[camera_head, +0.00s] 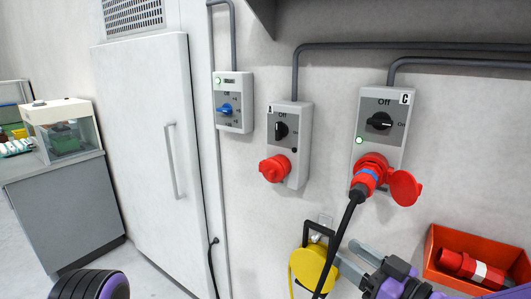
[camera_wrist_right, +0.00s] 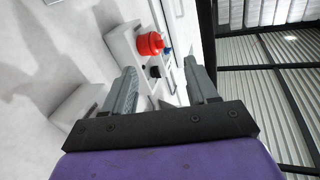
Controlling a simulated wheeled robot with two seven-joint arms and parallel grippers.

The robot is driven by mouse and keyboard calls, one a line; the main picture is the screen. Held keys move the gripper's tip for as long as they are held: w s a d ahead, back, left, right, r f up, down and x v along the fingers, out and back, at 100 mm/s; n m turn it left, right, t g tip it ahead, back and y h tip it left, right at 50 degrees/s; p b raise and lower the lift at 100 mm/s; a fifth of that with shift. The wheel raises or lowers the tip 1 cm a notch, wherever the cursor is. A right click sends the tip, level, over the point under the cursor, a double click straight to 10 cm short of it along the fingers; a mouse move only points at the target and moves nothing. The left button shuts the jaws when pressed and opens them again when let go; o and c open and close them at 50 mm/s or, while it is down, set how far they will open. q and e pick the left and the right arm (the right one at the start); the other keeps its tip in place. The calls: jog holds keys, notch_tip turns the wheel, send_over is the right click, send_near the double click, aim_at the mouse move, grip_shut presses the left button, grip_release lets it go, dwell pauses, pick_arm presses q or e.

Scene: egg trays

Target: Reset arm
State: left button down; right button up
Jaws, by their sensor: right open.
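My right gripper (camera_head: 347,254) is at the bottom right of the head view, in front of the wall. Its two grey fingers stand apart with nothing between them. In the right wrist view the open fingers (camera_wrist_right: 160,72) point toward a wall box with a red socket (camera_wrist_right: 149,43). In the head view the fingers are beside a yellow disc-shaped thing (camera_head: 312,268) and below switch box C (camera_head: 367,104). At the bottom left a black and purple part of my left arm shows; the left gripper is out of view.
A red plug (camera_head: 366,178) with a black cable sits in the socket of box C. Switch box A (camera_head: 289,150) has a closed red socket. A red bin (camera_head: 440,240) holds a red connector (camera_head: 465,265). A white door (camera_head: 150,130) and a grey cabinet (camera_head: 70,205) stand left.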

jog(key=s+d+f+m+g+h, duration=0.1)
jog(key=d+f+m+h, duration=0.3)
jog(key=f, duration=0.4)
jog(key=s+d+f+m+g+h, duration=0.1)
jog(key=s+d+f+m+h, duration=0.2)
jog(key=f, duration=0.6)
jog(key=d+f+m+g+h, duration=0.2)
jog(key=d+f+m+h, duration=0.25)
jog(key=f, duration=0.35)
jog(key=s+f+g+h, duration=0.1)
jog(key=s+f+g, duration=0.2)
jog(key=s+f, duration=0.5)
jog(key=s+d+f+m+g+h, duration=0.1)
jog(key=s+f+g, duration=0.3)
jog(key=s+f, duration=0.5)
jog(key=s+h, duration=0.1)
jog(key=s, duration=0.5)
jog(key=shift+d, duration=0.3)
jog(key=shift+m, duration=0.25)
